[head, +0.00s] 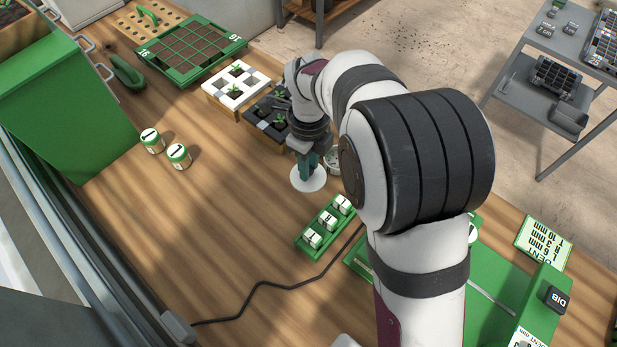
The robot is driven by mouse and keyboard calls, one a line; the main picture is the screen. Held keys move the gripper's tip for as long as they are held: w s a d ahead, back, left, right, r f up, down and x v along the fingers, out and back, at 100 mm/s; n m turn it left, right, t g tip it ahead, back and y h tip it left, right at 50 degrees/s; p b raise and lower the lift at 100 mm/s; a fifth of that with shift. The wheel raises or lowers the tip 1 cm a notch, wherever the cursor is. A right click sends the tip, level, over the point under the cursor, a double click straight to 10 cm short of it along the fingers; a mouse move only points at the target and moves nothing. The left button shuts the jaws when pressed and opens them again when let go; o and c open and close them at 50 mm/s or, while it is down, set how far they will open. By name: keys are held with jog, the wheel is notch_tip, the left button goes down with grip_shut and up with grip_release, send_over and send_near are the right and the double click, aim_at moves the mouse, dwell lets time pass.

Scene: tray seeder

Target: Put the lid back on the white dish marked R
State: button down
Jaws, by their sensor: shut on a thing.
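A white round disc, the lid (309,183), shows directly under my gripper (306,172). My gripper points down, and its teal fingers are shut on the middle of the lid. I cannot tell whether the lid is above the table or resting on something. A small round container (333,160) is partly hidden behind my arm, just right of the gripper; no R can be read on it. Another white round piece (473,233) with a dark mark shows at the right edge of my arm, mostly hidden. I cannot tell which is the dish marked R.
Two marked jars (179,156) stand to the left. Seedling trays (237,85) are behind. A black cable (290,286) crosses the front. Bare wood lies left of the gripper.

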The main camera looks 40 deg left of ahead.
jog(key=w+r+m, duration=0.1)
jog(key=w+m, duration=0.3)
jog(key=w, duration=0.7)
jog(key=shift+w+a+f, duration=0.1)
jog(key=shift+w+f, duration=0.05)
jog(key=shift+f, duration=0.9)
jog(key=shift+w+a+f, duration=0.1)
jog(key=shift+w+f, duration=0.05)
jog(key=shift+f, duration=0.95)
jog(key=shift+w+a+f, duration=0.1)
jog(key=shift+w+f, duration=0.05)
jog(key=shift+f, duration=0.9)
jog(key=shift+f, duration=0.15)
jog(key=shift+c, duration=0.6)
grip_release()
notch_tip(320, 180, up, 7)
